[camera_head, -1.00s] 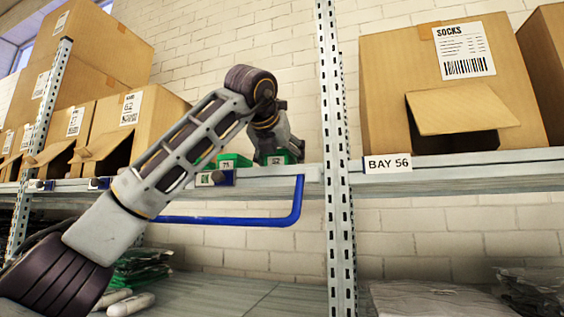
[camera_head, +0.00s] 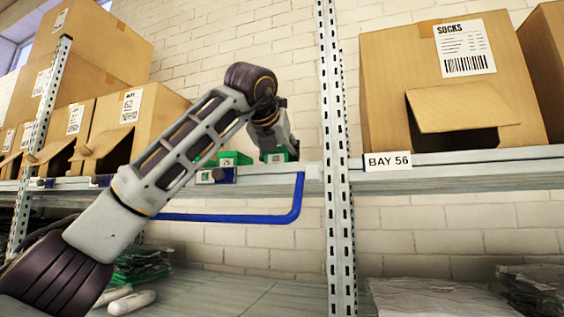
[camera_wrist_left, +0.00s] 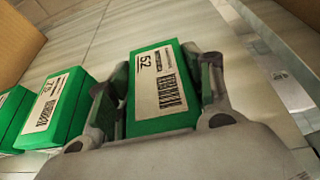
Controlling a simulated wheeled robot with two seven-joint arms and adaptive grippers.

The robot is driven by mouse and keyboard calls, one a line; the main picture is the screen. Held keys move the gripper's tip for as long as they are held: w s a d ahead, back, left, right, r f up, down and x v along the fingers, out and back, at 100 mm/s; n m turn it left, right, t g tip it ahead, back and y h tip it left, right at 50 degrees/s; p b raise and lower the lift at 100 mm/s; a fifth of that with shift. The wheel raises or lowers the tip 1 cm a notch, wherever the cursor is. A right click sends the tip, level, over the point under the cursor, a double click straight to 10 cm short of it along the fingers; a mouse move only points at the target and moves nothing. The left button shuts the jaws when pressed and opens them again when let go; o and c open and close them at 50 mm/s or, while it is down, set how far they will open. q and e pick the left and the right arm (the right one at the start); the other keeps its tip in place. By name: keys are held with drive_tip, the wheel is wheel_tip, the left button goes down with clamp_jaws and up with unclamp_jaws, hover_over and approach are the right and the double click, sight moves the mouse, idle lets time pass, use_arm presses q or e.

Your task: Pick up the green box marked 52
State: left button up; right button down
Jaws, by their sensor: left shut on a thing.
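The green box marked 52 (camera_wrist_left: 160,85) lies between the two fingers of my left gripper (camera_wrist_left: 165,90) in the left wrist view, its white barcode label facing the camera. The fingers are shut on its sides. In the head view my left gripper (camera_head: 279,150) is at the right end of the shelf row. A small part of the same green box (camera_head: 277,156) shows below the fingers; the rest is hidden by the gripper. My right gripper is not in view.
Another green box, marked 75 (camera_head: 230,159), stands to the left, close to the held one. A blue rail (camera_head: 230,218) hangs below the shelf edge. A perforated upright (camera_head: 338,160) stands just right of the gripper. Cardboard cartons (camera_head: 440,90) stand on both sides.

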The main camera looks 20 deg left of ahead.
use_arm(q)
drive_tip(key=shift+r, duration=0.15)
drive_tip(key=shift+r, duration=4.85)
